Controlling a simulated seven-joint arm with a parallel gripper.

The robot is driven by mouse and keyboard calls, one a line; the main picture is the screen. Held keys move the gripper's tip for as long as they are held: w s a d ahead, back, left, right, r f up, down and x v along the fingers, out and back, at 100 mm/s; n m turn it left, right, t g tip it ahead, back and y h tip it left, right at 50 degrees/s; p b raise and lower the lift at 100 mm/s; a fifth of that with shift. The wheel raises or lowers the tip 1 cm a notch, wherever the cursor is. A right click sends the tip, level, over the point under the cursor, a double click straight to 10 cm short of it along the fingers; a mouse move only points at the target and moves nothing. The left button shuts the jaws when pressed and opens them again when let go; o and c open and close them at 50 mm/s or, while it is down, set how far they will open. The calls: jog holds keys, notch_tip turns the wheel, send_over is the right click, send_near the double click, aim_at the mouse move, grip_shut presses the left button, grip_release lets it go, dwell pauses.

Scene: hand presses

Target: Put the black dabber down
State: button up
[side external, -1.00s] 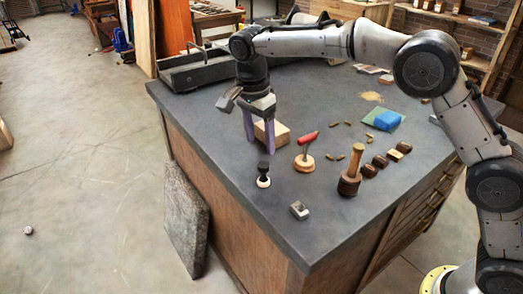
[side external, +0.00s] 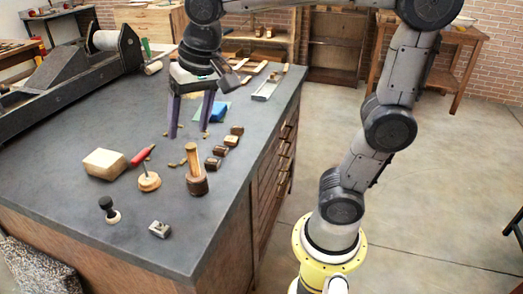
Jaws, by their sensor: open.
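Whether the fingertips touch the bench is hard to tell.
Near the dabber are a tan block (side external: 104,164), a red-handled tool (side external: 143,156), a round wooden base with a spike (side external: 149,181), a wooden mallet-like tool (side external: 196,180) and a small metal block (side external: 159,229). Dark stamps line the right.

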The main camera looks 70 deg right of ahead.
jog(key=s+d+f+n+t, duration=0.1)
jog(key=s+f+n, duration=0.2)
jog(key=s, duration=0.4)
jog(key=s+d+f+n+t, duration=0.1)
jog(key=s+d+f+n, duration=0.1)
jog(key=s, duration=0.4)
jog(key=shift+s+f+n, duration=0.4)
jog(key=shift+f+n, duration=0.15)
jog(key=shift+n, duration=0.15)
